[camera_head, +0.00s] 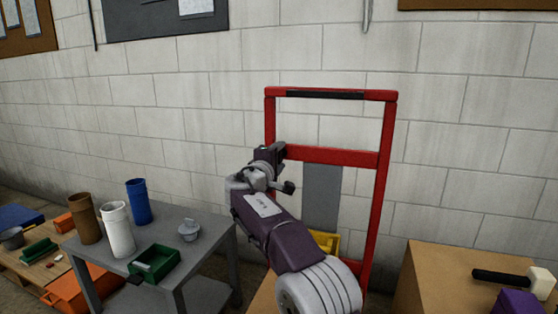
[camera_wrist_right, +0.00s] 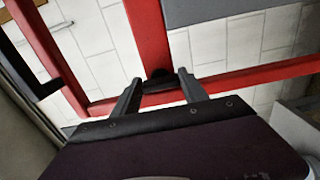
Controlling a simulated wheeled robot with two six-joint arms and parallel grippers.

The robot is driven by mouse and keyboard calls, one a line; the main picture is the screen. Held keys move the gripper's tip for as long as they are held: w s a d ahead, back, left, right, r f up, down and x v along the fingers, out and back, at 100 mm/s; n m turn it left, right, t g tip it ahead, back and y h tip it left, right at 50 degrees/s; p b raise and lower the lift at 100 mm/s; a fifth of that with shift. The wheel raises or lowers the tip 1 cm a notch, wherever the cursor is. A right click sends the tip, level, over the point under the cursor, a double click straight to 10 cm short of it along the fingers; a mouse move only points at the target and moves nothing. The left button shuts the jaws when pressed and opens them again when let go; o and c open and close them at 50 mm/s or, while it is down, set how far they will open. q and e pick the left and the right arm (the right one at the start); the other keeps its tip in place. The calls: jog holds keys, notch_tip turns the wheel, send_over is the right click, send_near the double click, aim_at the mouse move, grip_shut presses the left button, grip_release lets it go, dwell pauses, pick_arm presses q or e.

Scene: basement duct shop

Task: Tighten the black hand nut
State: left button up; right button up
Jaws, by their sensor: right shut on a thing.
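The black hand nut (camera_wrist_right: 160,77) sits on the red frame (camera_wrist_right: 148,40) where the upright and the crossbar meet. My right gripper (camera_wrist_right: 159,84) has one finger on each side of the nut and is shut on it. In the head view my right gripper (camera_head: 274,150) reaches the left end of the frame's crossbar (camera_head: 335,156). There the nut is mostly hidden by the gripper and cannot be made out clearly. My left gripper is in neither view.
A grey table (camera_head: 190,254) at left holds brown, white and blue cylinders, a green tray (camera_head: 155,264) and a small grey lidded item (camera_head: 189,231). A cardboard box (camera_head: 440,275) with a mallet (camera_head: 515,279) stands right. A block wall is behind the frame.

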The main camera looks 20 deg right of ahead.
jog(key=shift+f, duration=0.1)
dwell(0.3)
jog(key=o, duration=1.4)
jog(key=b+v, duration=0.1)
jog(key=v, duration=0.8)
